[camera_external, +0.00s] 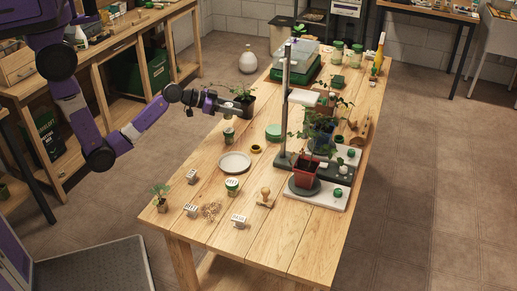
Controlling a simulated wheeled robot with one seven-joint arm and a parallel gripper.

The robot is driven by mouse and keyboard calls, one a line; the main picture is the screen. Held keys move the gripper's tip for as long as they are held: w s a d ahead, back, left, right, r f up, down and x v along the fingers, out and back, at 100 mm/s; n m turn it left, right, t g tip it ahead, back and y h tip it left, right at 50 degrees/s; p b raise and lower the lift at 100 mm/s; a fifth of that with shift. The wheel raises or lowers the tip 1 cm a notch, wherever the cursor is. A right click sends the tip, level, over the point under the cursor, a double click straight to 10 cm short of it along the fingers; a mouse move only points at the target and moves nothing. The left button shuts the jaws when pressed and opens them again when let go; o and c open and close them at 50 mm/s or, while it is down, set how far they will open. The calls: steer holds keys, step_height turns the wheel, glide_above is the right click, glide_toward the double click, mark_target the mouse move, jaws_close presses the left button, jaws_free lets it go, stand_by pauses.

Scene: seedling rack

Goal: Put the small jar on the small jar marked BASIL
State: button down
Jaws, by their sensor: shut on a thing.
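Another small jar (232,186) with a green lid and a pale label stands on the table nearer the front, below a white plate. Small white marked blocks (239,219) stand around the front of the table. Their lettering is too small to read surely, so I cannot tell which thing bears BASIL.
A white plate (234,162) lies in front of the held jar. A tall grey stand (284,100) and a red pot (306,174) occupy the right.

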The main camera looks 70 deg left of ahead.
steer(key=shift+f, duration=2.75)
steer(key=shift+f, duration=0.2)
steer(key=c, duration=0.8)
jaws_free()
steer(key=shift+c, duration=0.2)
steer(key=b+v, duration=0.1)
steer(key=v, duration=1.1)
steer(key=shift+r, duration=0.3)
